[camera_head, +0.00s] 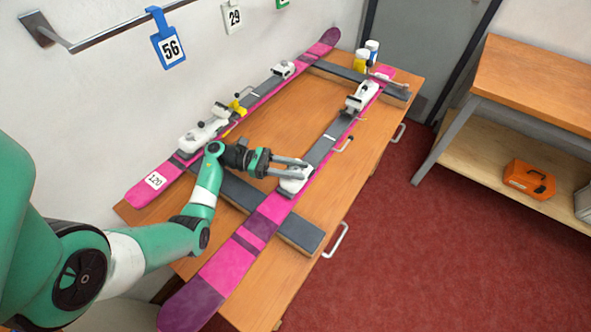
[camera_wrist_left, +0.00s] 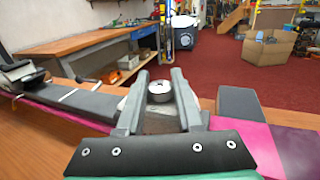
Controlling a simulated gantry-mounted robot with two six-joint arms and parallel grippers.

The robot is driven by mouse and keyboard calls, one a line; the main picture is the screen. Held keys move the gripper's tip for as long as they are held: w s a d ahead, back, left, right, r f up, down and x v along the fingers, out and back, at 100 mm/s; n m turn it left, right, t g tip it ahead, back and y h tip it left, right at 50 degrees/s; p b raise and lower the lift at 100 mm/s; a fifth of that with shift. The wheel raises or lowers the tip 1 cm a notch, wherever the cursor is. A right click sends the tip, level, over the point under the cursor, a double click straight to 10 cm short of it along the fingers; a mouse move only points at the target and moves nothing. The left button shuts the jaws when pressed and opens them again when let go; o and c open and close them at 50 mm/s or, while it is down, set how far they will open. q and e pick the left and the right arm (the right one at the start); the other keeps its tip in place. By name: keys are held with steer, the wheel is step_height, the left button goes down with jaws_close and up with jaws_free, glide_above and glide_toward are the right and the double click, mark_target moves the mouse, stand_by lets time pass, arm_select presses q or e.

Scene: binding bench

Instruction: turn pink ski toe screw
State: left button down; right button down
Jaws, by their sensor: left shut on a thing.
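Two pink skis lie on wooden bench; the near pink ski (camera_head: 228,262) runs diagonally along its front side. Its white toe piece (camera_head: 293,180) sits toward the near end, partly covered by my gripper. My left gripper (camera_head: 303,165) reaches in from the left over this toe piece. In the left wrist view, the silver round toe screw (camera_wrist_left: 160,88) lies between the fingertips of my left gripper (camera_wrist_left: 160,94), which is shut on it. The white heel piece (camera_head: 362,96) is farther up the same ski. My right gripper is not in view.
The far pink ski (camera_head: 150,187) lies along the wall with its own white bindings (camera_head: 200,132). Dark supports (camera_head: 300,232) cross under the skis. Small yellow and white containers (camera_head: 362,60) stand at the bench's back end. An orange case (camera_head: 530,178) sits on a shelf to the right.

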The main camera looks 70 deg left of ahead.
mark_target(295, 170)
arm_select(q)
steer(key=shift+r, duration=0.1)
steer(key=c, duration=0.6)
jaws_free()
steer(key=shift+o, duration=0.2)
step_height(295, 170, up, 4)
steer(key=shift+s+f, duration=0.1)
steer(key=shift+f, duration=0.1)
steer(key=s+d+r+p, duration=0.2)
steer(key=s+d+r, duration=0.7)
steer(key=d, duration=0.1)
steer(key=shift+d+r+p, duration=0.15)
steer(key=shift+d+p, duration=0.1)
steer(key=shift+p, duration=0.1)
